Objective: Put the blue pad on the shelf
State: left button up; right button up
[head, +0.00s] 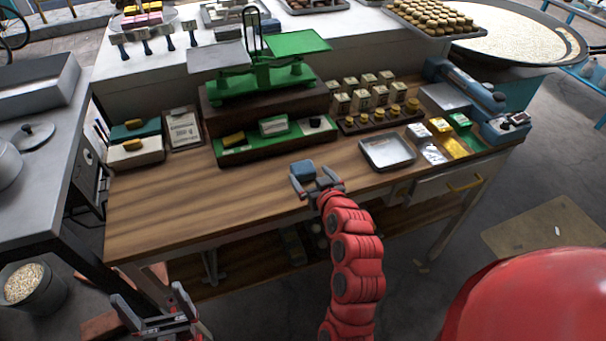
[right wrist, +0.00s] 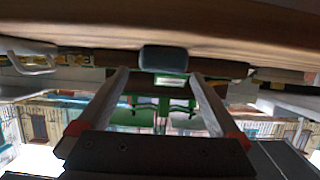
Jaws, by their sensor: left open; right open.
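The blue pad (head: 303,168) is a small dark blue block at the front part of the wooden table top. In the right wrist view the pad (right wrist: 163,58) shows between and just beyond the two fingertips. My right gripper (head: 316,182) is open at the table's front edge, with its fingers pointing at the pad; I cannot tell whether they touch it. My left gripper (head: 150,304) is open and empty, low at the front left, below the table top. A wooden lower shelf (head: 408,215) runs under the table, partly hidden by my right arm.
A green balance scale (head: 265,75) stands on a wooden base at the table's back. A metal tray (head: 387,152) lies right of the pad, with foil packs (head: 433,153) beyond. The left front of the table (head: 190,205) is clear. Dark items lie on the lower shelf.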

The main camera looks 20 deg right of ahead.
aim_at(303, 167)
jog(key=shift+w+r+p, duration=0.1)
jog(key=shift+w+p, duration=0.25)
jog(key=shift+w, duration=0.05)
jog(key=p+x, duration=0.2)
jog(key=x, duration=0.2)
jog(key=shift+a+r, duration=0.1)
jog(key=shift+a, duration=0.1)
jog(key=shift+w, duration=0.25)
jog(key=shift+s, duration=0.1)
jog(key=c, duration=1.2)
jog(key=shift+o, duration=0.2)
